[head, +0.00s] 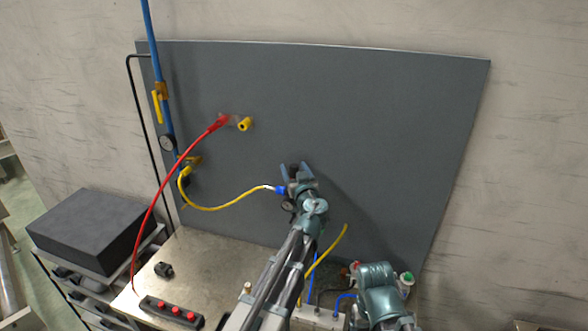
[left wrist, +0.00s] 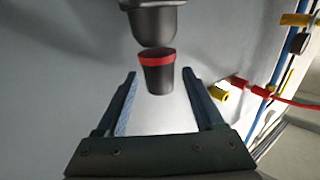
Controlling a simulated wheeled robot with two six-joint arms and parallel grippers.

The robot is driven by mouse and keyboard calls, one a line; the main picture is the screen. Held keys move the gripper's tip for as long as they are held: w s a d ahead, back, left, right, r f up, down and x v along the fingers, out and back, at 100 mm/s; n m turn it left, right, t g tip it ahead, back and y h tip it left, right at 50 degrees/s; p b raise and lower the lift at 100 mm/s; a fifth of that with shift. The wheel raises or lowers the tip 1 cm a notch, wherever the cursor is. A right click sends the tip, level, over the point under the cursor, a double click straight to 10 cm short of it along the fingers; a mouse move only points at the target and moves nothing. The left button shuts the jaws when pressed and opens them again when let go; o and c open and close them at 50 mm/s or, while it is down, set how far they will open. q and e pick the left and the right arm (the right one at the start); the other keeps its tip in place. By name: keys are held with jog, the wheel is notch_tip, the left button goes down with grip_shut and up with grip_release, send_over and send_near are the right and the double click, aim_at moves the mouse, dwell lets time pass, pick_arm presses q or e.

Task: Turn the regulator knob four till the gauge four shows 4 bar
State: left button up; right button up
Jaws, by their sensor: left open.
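My left gripper (head: 296,167) reaches the dark panel in the head view, with its two blue fingers apart. The left wrist view shows the gripper (left wrist: 160,80) open. A black knob with a red ring (left wrist: 158,74) shows between the two fingers, with gaps on both sides. A larger dark rounded body (left wrist: 153,22) sits right above it. A small dark round gauge (head: 288,206) shows beside my left wrist in the head view; its reading is too small to tell. My right arm shows at the lower right, but its gripper cannot be made out.
A yellow hose (head: 215,208) runs to a blue fitting (head: 280,189) beside my left gripper. A red hose (head: 157,193) hangs at the left. The bench (head: 205,255) holds a red-button box (head: 170,311).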

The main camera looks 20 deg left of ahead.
pick_arm(q)
jog(key=shift+w+a, duration=0.2)
jog(key=shift+w, duration=0.1)
jog(key=shift+c, duration=0.2)
grip_shut()
jog(key=shift+s+m+h, duration=0.1)
jog(key=shift+m+h, duration=0.2)
jog(key=shift+h, duration=0.2)
